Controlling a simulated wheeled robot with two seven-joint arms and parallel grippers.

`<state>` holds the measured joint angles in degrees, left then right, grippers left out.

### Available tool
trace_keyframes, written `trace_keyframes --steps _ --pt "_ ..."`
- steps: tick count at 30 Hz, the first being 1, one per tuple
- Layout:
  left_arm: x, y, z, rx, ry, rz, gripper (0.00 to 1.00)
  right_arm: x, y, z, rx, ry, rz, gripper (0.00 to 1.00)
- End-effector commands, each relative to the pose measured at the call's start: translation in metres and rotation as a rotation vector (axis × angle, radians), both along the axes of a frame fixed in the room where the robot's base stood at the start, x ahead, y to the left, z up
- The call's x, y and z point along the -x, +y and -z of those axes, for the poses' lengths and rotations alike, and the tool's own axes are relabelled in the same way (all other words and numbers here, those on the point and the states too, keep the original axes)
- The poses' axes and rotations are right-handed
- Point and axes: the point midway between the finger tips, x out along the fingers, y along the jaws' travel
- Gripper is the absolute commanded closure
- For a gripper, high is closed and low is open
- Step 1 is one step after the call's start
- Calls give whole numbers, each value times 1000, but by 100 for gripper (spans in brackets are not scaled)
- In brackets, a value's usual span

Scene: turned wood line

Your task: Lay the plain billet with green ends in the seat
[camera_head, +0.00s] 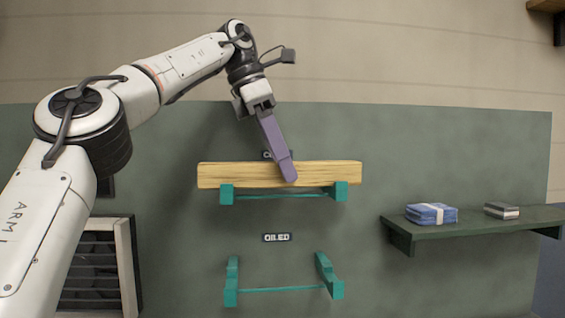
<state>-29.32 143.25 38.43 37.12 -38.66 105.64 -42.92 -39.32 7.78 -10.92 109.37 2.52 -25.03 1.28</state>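A pale yellow wooden billet (228,175) lies level across the two teal arms of the upper seat (226,194). No green shows on its ends from here. My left gripper (287,170) reaches down from above. Its long purple part crosses the front of the billet right of the middle. Whether it touches the billet, and whether its fingers are open or shut, I cannot tell. A small label behind the purple part is mostly hidden. The lower seat (230,297), under a label reading OILED (277,237), is empty. My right gripper is not in view.
A dark green shelf (470,226) at the right holds a blue folded bundle (431,214) and a small grey stack (501,210). A white-framed slatted unit (124,265) stands at lower left.

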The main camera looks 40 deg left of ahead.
Motion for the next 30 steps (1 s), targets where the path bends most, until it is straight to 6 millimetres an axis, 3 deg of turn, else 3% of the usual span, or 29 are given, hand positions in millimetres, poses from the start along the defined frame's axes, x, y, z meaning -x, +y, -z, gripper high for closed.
trace_keyframes --steps 7,14,23,30 --pt "0 1 -1 -1 3 -1 43 0 0 -1 0 1 0 49" --pt "8 7 -31 -2 0 -3 43 0 0 -21 0 1 0 49" --pt "15 12 -47 1 0 -2 43 0 0 -18 0 0 0 49" --pt "51 40 -47 1 -3 -1 43 1 0 -15 -1 0 1 49"
